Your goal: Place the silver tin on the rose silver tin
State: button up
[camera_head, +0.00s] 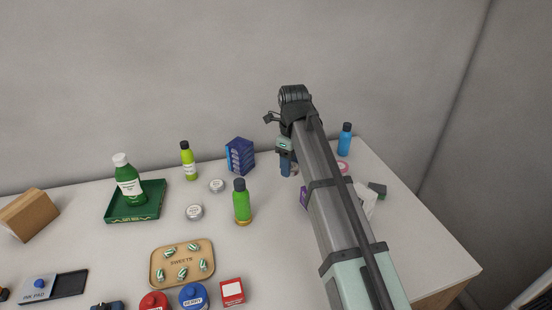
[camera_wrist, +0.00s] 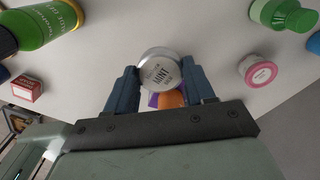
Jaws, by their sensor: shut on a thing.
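The silver tin (camera_wrist: 160,71) is round with a white label that seems to read "MINT". In the wrist view it sits between the two blue fingers of my gripper (camera_wrist: 157,88), which is shut on it. In the head view my gripper (camera_head: 287,163) is over the right part of the counter, and the tin in it cannot be made out. The rose silver tin (camera_wrist: 258,72) has a pink side and a pale label. It stands apart, to the right of the held tin in the wrist view. In the head view it shows partly behind my arm (camera_head: 343,167).
Two other silver tins (camera_head: 217,185) (camera_head: 195,212) lie left on the counter, near a green bottle (camera_head: 242,203). A blue box (camera_head: 240,156) stands left of my gripper. A blue bottle (camera_head: 345,140) stands behind the rose tin. A purple and orange thing (camera_wrist: 170,99) shows beyond my fingers.

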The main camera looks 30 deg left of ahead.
jog(key=s+a+n, duration=0.1)
jog(key=s+a, duration=0.4)
jog(key=a, duration=0.1)
send_near(216, 184)
jog(key=shift+f, duration=3.2)
jog(key=o, duration=1)
jog(key=shift+f, duration=0.1)
